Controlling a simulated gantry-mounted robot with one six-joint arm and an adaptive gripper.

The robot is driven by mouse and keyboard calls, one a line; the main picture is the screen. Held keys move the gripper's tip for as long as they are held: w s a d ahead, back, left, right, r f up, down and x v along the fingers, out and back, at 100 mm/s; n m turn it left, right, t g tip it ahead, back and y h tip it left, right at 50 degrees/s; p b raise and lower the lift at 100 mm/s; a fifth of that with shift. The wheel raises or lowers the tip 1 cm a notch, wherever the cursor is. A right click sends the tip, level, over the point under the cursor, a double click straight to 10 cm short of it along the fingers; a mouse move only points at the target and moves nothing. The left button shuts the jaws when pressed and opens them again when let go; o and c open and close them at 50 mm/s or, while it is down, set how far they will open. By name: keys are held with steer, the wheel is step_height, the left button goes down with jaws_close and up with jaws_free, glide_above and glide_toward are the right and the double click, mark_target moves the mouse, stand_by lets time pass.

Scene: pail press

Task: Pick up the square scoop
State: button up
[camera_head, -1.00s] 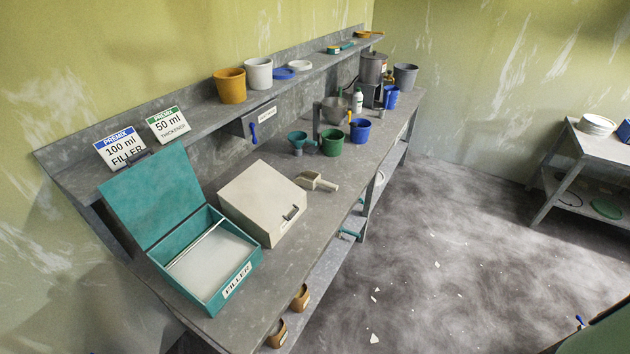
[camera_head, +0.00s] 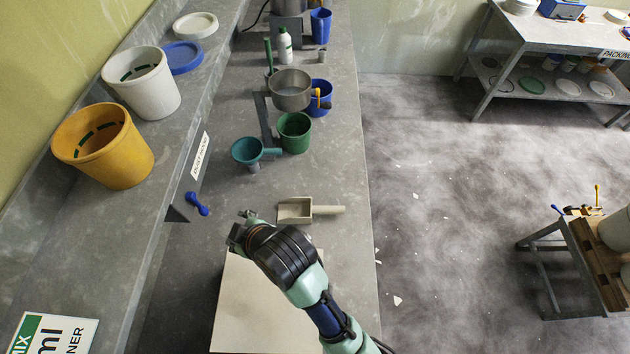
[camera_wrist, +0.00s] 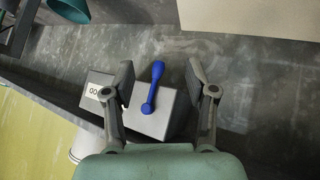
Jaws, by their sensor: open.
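The square scoop (camera_head: 296,210) is beige, with an open square bowl and a straight handle pointing right. A blue lever on a grey box shows behind the gap. I do not make out the scoop in the wrist view.
The teal funnel (camera_head: 248,151), green pail (camera_head: 295,132) and steel bowl (camera_head: 290,88) stand beyond the scoop. On the left, the shelf carries an orange pail (camera_head: 103,148); the blue lever (camera_head: 197,204) projects below it. Bench right of the scoop is clear.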

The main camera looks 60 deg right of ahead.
steer(key=s+d+f+g, duration=0.2)
steer(key=d+f, duration=0.3)
steer(key=d, duration=0.4)
steer(key=n+g+y, duration=0.2)
steer(key=n, duration=0.1)
glide_toward(334, 209)
step_height(334, 209, down, 3)
steer(key=shift+w+r+b+x, duration=0.1)
steer(key=shift+w+b+x, duration=0.1)
steer(key=shift+x, duration=1.25)
steer(key=shift+w+r+b+x, duration=0.1)
steer(key=shift+w+b+x, duration=0.05)
steer(key=shift+x, duration=1.25)
steer(key=shift+w+r+b+x, duration=0.1)
steer(key=shift+w+b+x, duration=0.1)
steer(key=shift+x, duration=1.25)
jaws_close()
